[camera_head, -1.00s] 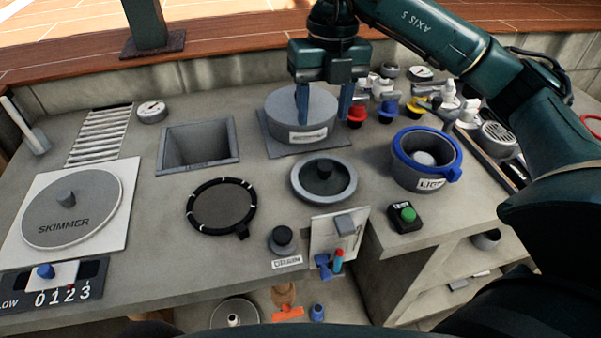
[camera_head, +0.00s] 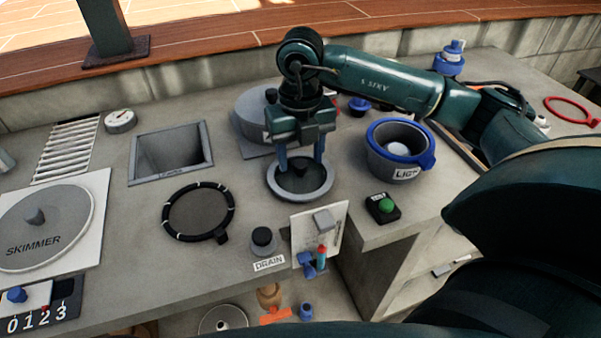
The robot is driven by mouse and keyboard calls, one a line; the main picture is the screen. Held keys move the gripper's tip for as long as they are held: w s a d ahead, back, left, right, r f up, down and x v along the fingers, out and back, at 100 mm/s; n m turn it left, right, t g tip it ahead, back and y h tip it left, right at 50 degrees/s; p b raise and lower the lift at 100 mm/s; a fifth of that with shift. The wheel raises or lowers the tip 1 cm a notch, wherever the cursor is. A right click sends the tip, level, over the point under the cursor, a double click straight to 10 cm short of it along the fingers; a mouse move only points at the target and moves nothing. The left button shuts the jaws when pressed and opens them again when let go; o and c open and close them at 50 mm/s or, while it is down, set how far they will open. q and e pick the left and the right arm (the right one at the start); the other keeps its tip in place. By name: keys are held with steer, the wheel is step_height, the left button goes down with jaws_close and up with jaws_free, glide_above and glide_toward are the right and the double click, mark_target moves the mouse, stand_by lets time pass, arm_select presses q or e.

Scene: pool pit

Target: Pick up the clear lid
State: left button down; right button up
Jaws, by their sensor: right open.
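The clear lid appears to be the round disc with a pale grey rim, a dark see-through middle and a small knob (camera_head: 328,185). It lies on the grey counter in the centre of the head view. My right gripper (camera_head: 301,164) is open and points down over this lid, one finger on each side of its middle. The gripper partly hides the lid's far side and its knob. I cannot tell whether the fingertips touch the lid. My left gripper is not in view.
A grey round pot (camera_head: 248,115) stands just behind the gripper. The counter's front edge is close.

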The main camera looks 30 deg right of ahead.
mark_target(301, 163)
steer(key=shift+f, duration=0.55)
jaws_close()
step_height(301, 163, up, 10)
stand_by(0.7)
steer(key=shift+r, duration=0.1)
